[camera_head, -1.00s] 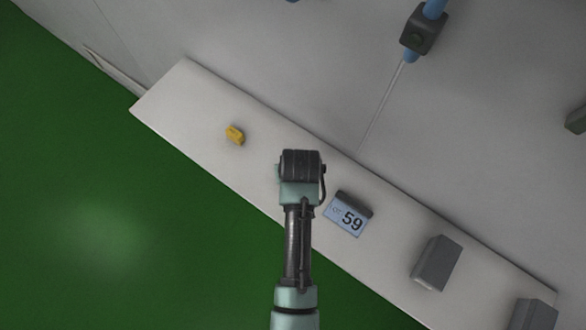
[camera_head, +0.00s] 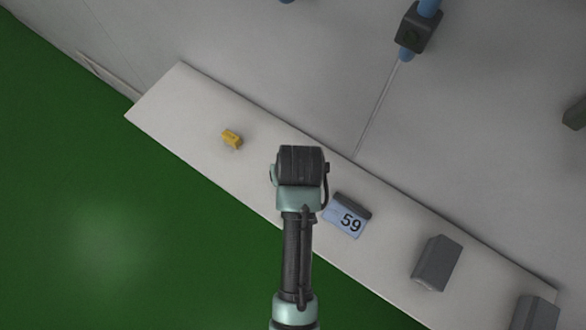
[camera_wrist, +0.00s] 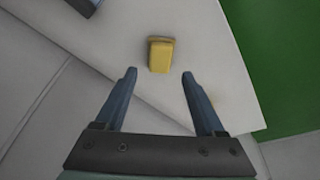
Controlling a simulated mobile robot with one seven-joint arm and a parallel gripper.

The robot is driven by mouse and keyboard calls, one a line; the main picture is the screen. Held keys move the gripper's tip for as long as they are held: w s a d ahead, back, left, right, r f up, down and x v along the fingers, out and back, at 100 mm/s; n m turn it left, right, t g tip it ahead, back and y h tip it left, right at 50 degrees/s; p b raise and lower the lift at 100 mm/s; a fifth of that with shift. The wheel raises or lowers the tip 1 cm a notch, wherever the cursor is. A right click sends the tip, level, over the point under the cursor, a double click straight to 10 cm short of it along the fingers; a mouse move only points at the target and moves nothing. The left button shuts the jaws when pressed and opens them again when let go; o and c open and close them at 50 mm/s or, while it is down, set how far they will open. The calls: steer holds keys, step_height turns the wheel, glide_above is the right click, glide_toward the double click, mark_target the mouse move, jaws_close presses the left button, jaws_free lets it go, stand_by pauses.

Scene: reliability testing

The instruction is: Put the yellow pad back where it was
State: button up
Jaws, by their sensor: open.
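The yellow pad (camera_head: 232,139) is a small block on the white shelf (camera_head: 180,100), toward its left end in the head view. In the wrist view the yellow pad (camera_wrist: 161,55) lies ahead of the fingertips, roughly centred between them and apart from both. My gripper (camera_wrist: 160,74) is open and empty, with its two blue-grey fingers spread. In the head view my arm covers the middle of the shelf, and the fingers are hidden there.
Grey blocks (camera_head: 437,263) (camera_head: 535,313) stand farther right. Blue piping with a dark fitting (camera_head: 418,28) is at the top. The green floor (camera_head: 90,220) lies beyond the shelf's lower edge.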

steer(key=v, duration=0.6)
steer(key=shift+r+b, duration=0.3)
steer(key=shift+r, duration=0.05)
